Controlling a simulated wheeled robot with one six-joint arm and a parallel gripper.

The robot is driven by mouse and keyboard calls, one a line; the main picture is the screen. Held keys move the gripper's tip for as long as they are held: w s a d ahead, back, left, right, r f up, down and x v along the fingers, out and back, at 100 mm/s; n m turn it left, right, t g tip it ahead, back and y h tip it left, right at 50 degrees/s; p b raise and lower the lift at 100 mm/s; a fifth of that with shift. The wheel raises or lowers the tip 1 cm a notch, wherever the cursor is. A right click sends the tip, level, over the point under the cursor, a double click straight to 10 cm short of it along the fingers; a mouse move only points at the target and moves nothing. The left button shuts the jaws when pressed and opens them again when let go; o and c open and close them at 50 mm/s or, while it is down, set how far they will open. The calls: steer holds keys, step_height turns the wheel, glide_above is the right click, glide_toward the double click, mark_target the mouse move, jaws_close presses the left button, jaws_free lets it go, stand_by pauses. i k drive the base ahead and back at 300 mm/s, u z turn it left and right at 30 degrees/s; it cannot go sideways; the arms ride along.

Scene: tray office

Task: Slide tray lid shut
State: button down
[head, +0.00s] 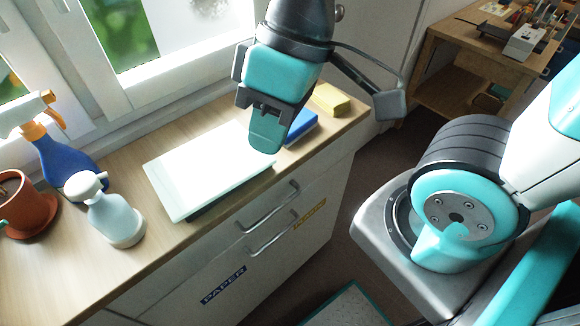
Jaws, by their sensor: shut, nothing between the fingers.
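A flat pale white panel, which looks like the tray lid (205,170), lies on the wooden counter below the window. A dark edge of something, possibly the tray, shows under its near side. My gripper (267,140) is shut and empty, pointing down over the right end of the lid. It hides part of that end, and I cannot tell whether the fingertips touch the lid. A blue item (302,130) lies just right of the gripper, partly hidden by it; I cannot tell whether it belongs to the tray.
A yellow block (330,100) sits near the counter's right end. A white spray bottle (115,215), a blue spray bottle (65,158) and a terracotta pot (28,205) stand to the left. Drawer handles (268,207) stick out below the counter edge. A wooden workbench (465,50) stands at the back right.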

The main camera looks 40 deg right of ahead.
mark_target(186, 179)
steer(key=z, duration=1.7)
steer(key=k, duration=0.9)
steer(key=u, duration=0.25)
